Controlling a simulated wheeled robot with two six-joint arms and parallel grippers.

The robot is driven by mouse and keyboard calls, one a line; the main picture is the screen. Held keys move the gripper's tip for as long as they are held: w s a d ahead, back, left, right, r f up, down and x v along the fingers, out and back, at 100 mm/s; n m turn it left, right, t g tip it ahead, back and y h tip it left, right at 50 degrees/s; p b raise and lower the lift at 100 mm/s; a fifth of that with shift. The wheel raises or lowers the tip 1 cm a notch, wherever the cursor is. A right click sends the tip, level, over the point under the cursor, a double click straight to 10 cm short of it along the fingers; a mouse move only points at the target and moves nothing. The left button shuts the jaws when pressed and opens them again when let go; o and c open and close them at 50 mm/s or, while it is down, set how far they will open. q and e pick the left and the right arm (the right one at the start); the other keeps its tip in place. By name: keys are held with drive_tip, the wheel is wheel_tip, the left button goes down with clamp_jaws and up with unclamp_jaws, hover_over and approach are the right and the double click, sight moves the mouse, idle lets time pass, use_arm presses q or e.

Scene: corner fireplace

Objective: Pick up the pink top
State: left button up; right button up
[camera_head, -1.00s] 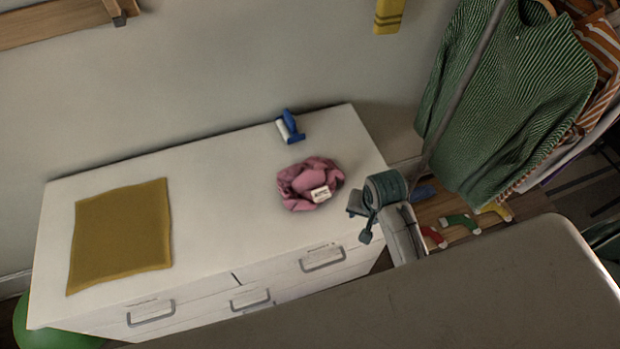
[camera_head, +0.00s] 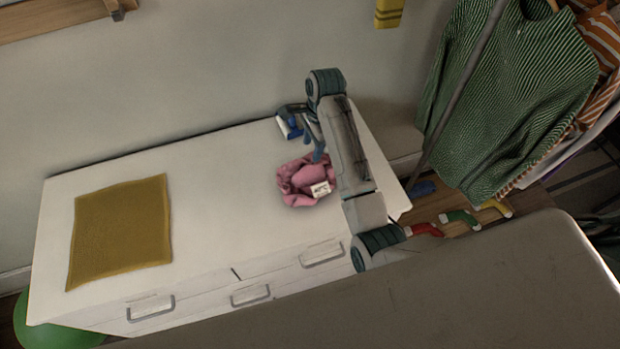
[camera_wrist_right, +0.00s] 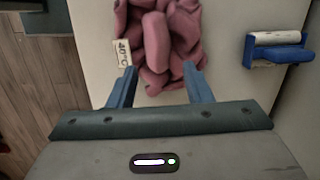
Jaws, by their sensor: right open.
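The pink top (camera_head: 297,187) lies crumpled on the white dresser (camera_head: 225,185), toward its right end, with a white tag on it. It also shows at the top of the right wrist view (camera_wrist_right: 157,45). My right gripper (camera_head: 318,155) is over the dresser, at the upper right edge of the top. In the right wrist view its two blue fingers (camera_wrist_right: 158,85) are apart, with the lower part of the top just ahead of and between their tips. I cannot tell whether they touch the cloth. My left gripper does not show.
A blue and white lint roller (camera_head: 290,127) lies behind the top, partly hidden by my arm. A mustard cloth (camera_head: 120,232) lies on the dresser's left. A green sweater (camera_head: 505,100) hangs at the right. The dresser's middle is clear.

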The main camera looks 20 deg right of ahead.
sight(312, 165)
drive_tip(key=f+p, duration=0.1)
drive_tip(key=f, duration=0.2)
drive_tip(key=shift+a+f+p, duration=0.2)
drive_tip(key=shift+f+p, duration=0.1)
drive_tip(key=shift+p, duration=0.1)
drive_tip(key=f, duration=0.1)
drive_tip(key=f+p, duration=0.1)
drive_tip(key=f, duration=0.1)
drive_tip(key=f+p, duration=0.1)
drive_tip(key=shift+s+d+f, duration=0.1)
drive_tip(key=shift+s+f, duration=0.05)
drive_tip(key=shift+s, duration=0.2)
drive_tip(key=shift+f, duration=0.35)
drive_tip(key=shift+w, duration=0.1)
clamp_jaws()
